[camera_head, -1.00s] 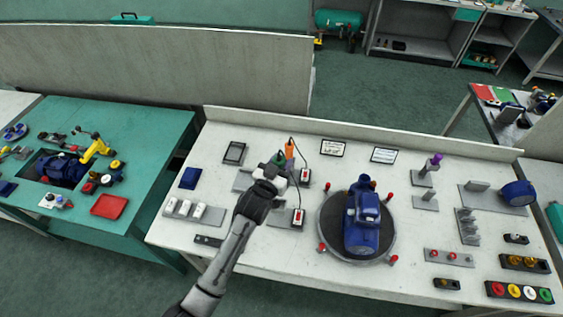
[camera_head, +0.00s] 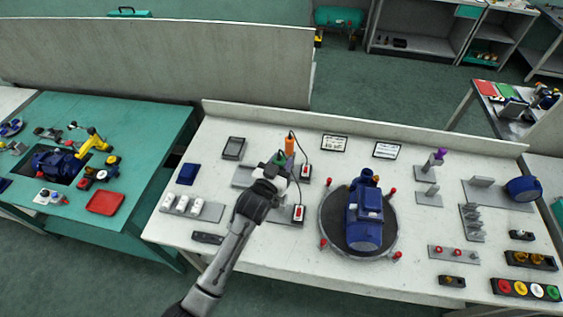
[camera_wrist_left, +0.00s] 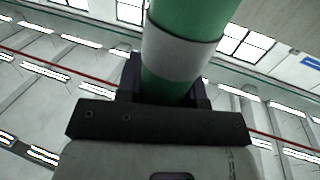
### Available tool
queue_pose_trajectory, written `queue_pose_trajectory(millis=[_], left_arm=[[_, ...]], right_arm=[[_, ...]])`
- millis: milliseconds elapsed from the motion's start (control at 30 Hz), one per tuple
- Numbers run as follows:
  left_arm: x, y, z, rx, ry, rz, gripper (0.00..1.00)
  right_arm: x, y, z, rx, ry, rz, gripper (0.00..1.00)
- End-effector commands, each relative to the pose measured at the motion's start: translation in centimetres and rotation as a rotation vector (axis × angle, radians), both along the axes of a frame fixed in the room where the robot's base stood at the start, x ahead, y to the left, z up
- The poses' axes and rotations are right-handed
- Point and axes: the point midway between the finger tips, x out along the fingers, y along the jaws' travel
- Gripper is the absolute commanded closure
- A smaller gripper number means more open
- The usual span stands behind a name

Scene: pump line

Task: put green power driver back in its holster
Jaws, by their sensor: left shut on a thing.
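My left gripper (camera_head: 276,170) is shut on the green power driver (camera_head: 281,157) above the left half of the white bench. Only a small green part of the driver shows past the hand in the head view. In the left wrist view the driver's green and grey cylindrical body (camera_wrist_left: 180,50) stands between the fingers. An orange driver (camera_head: 290,145) stands upright just behind it, with a dark cable. Grey holster plates (camera_head: 243,178) lie under and around the hand; the green driver's own holster is largely hidden by the hand. My right gripper is not in view.
Red-and-white switch boxes (camera_head: 299,213) sit right of the hand. A blue pump (camera_head: 365,220) stands on a round dark turntable (camera_head: 333,235). White parts on a plate (camera_head: 205,211) lie at left. A low back rail (camera_head: 400,134) edges the bench.

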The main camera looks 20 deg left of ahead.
Motion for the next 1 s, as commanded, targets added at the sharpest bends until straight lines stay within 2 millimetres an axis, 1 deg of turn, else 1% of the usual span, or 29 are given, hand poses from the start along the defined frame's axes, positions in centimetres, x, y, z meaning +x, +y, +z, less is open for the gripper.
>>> queue_pose_trajectory(millis=[267,1000], left_arm=[[0.0,0.0,-0.3,0.0,-0.002,0.0,0.92],[0.0,0.0,-3.8,-0.001,-0.002,0.0,0.92]], right_arm=[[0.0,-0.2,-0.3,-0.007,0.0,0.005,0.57],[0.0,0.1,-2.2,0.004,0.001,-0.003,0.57]])
